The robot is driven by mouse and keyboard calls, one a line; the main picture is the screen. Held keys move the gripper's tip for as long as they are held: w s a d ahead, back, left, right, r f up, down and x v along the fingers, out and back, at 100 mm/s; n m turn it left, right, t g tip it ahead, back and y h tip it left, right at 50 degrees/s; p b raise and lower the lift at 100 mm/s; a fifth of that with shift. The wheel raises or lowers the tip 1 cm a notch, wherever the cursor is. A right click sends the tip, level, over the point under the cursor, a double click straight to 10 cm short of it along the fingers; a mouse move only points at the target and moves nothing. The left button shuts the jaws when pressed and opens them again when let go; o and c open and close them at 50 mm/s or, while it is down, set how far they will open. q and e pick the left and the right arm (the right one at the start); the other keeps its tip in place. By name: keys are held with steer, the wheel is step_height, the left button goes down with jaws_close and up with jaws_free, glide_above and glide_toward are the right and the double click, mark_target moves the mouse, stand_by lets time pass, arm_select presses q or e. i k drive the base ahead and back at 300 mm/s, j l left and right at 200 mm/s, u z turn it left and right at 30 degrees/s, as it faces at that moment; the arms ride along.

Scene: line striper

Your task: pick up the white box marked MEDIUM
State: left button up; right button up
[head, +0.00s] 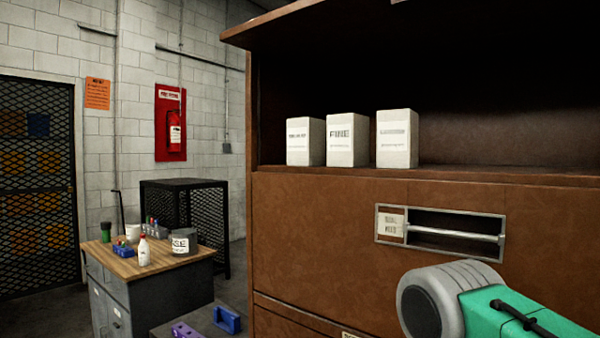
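Three white boxes stand upright in a row on the shelf of the brown cabinet (330,225). The left box (304,146) has a dark label word that could be MEDIUM, but it is too blurred to be sure. The middle box (340,145) reads FINE. The right box (397,144) has a faint label that I cannot read. The left and middle boxes stand close together, with a wider gap before the right one. A green and grey part of my arm shows at the lower right, in front of the cabinet and below the boxes. Neither gripper is in view.
The cabinet's raised flap (330,22) overhangs the shelf. A metal handle (440,235) is on the drawer front below. The shelf right of the boxes looks empty. A wood-topped bench (128,268) with bottles and a can stands at left, before a black mesh cage (205,220).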

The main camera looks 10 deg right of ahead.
mark_target(306, 136)
steer(key=k+j+z, duration=0.1)
steer(key=z, duration=0.3)
steer(key=k+j+z, duration=0.1)
steer(key=z, duration=0.3)
steer(key=k+z, duration=0.1)
steer(key=z, duration=0.3)
